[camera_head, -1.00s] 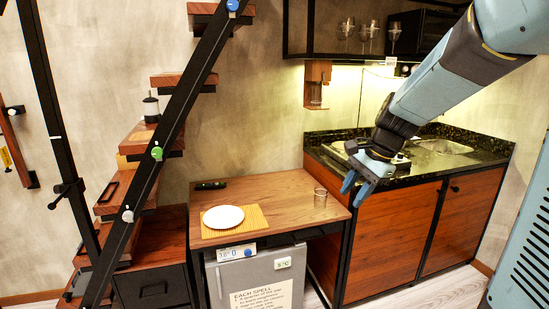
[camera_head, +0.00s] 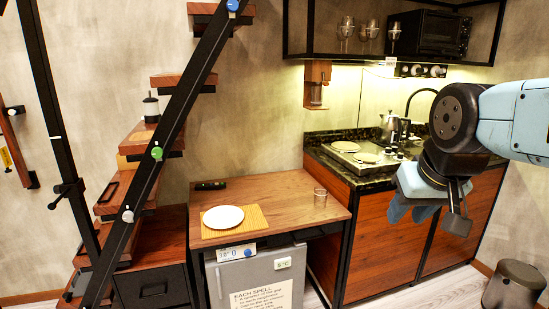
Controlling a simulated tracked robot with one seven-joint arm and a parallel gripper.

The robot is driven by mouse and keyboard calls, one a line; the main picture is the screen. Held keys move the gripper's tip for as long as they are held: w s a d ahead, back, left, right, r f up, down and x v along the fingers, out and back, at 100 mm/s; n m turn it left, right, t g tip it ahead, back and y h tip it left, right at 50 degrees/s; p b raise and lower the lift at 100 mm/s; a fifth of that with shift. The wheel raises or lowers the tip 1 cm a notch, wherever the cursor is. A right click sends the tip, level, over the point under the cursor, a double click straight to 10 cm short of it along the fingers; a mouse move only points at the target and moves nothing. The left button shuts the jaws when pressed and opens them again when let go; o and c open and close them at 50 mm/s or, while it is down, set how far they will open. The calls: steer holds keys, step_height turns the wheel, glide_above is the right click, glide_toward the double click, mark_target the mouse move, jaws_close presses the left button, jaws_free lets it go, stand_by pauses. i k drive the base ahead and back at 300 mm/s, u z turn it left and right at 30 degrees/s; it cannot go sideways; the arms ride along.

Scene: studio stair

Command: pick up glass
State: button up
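A small clear glass (camera_head: 320,197) stands upright near the right edge of the wooden table (camera_head: 285,195).
A white plate (camera_head: 223,217) lies on a yellow mat (camera_head: 258,218) on the table, with a dark object (camera_head: 210,185) behind. A counter with a stove, plates and a kettle (camera_head: 389,127) stands at right. More glasses (camera_head: 346,27) stand on the upper shelf. A bin (camera_head: 513,285) is at lower right.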

mark_target(320, 198)
steer(key=u, duration=0.05)
steer(key=i, duration=1.1)
steer(key=u, duration=0.95)
